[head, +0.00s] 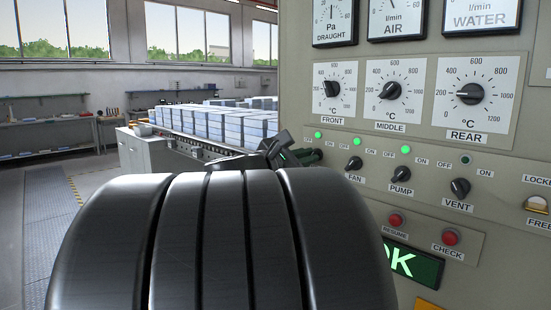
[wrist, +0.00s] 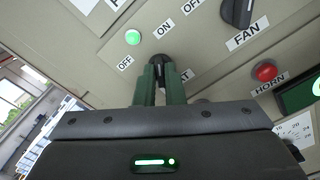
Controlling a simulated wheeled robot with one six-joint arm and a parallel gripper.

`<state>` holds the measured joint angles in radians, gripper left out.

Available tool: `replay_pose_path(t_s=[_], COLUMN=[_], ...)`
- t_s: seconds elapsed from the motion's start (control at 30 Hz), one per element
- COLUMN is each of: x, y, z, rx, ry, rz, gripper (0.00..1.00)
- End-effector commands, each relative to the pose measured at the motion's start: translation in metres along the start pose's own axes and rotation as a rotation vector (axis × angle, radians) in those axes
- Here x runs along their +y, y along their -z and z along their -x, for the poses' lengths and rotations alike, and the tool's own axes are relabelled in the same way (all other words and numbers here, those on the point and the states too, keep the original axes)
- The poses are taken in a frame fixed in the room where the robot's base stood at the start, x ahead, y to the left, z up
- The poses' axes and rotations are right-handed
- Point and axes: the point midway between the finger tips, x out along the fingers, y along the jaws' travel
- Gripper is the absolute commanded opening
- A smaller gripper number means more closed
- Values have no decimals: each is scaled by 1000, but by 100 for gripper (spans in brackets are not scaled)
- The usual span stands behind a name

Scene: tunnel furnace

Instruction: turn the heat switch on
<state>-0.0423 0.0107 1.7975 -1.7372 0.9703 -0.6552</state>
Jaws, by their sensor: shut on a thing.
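The heat switch (wrist: 160,59) is a small dark knob on the beige panel. Its label is mostly covered, with only "AT" showing beside my fingers, and OFF and ON are printed near it. My gripper (wrist: 161,78) has its two green fingers closed around the knob, one on each side. In the head view my gripper (head: 308,155) reaches the panel at the left end of the switch row, and the knob is mostly hidden there. The green lamp (wrist: 133,37) by the heat switch is lit. The knob's exact pointing direction is hidden by the fingers.
To the right are the fan switch (head: 354,164), pump switch (head: 399,174) and vent switch (head: 460,188). The vent lamp (head: 465,160) is dark. Red buttons, including horn (wrist: 265,72), and a lit green OK display (head: 420,268) sit below. My arm blocks the lower middle.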

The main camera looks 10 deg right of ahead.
Motion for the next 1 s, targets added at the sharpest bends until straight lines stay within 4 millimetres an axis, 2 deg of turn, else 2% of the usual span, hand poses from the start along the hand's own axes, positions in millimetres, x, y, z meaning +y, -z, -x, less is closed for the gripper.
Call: replay_pose_path(t_s=[0.03,0.07,0.1,0.17,0.57,1.0], x=[0,0,0,0,0,1], y=[0,0,0,0,0,1], z=[0,0,0,0,6,66], rx=[1,1,1,1,0,3], ry=[1,1,1,0,-1,-5], rz=[-1,-1,-1,0,1,0], gripper=[0,13,21,31,31,31])
